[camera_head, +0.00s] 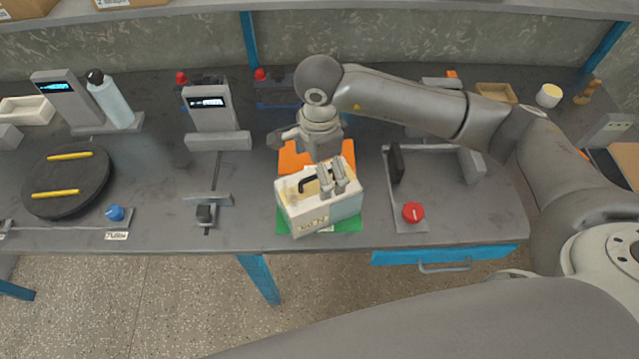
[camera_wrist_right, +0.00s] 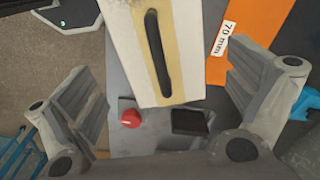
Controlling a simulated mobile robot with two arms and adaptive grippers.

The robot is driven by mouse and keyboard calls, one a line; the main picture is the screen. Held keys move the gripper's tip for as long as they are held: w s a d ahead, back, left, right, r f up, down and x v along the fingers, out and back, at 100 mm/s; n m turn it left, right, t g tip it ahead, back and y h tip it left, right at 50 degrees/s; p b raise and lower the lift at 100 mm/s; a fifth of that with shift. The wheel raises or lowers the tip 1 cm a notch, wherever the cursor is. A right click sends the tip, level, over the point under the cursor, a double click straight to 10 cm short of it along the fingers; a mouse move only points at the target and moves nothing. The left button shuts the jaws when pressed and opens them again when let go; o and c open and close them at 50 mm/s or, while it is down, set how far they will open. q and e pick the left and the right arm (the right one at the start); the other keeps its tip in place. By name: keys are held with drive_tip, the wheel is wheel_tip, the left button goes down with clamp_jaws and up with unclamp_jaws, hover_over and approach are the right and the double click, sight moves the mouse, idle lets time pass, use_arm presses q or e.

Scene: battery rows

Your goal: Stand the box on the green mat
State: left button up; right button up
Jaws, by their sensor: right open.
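The box (camera_head: 310,213) is cream with a pale yellow band and a black handle (camera_head: 312,180) on its top face. It is over the green mat (camera_head: 347,223), turned at a slight angle, and hides most of it. Whether its base lies flat on the mat is hard to tell. My right gripper (camera_head: 331,186) is open just above the box, its fingers over the top by the handle. In the right wrist view the box (camera_wrist_right: 183,45) shows between and beyond the open fingers, apart from both. My left gripper is not in view.
An orange mat (camera_head: 293,158) lies behind the box; the wrist view shows its "70 mm" label. A fixture with a red knob (camera_head: 413,212) stands to the right. A slider stand (camera_head: 206,212) and grey display unit (camera_head: 210,112) stand left. The table's front edge is close.

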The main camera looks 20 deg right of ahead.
drive_tip(key=shift+r+b, duration=0.55)
drive_tip(key=shift+r, duration=2.15)
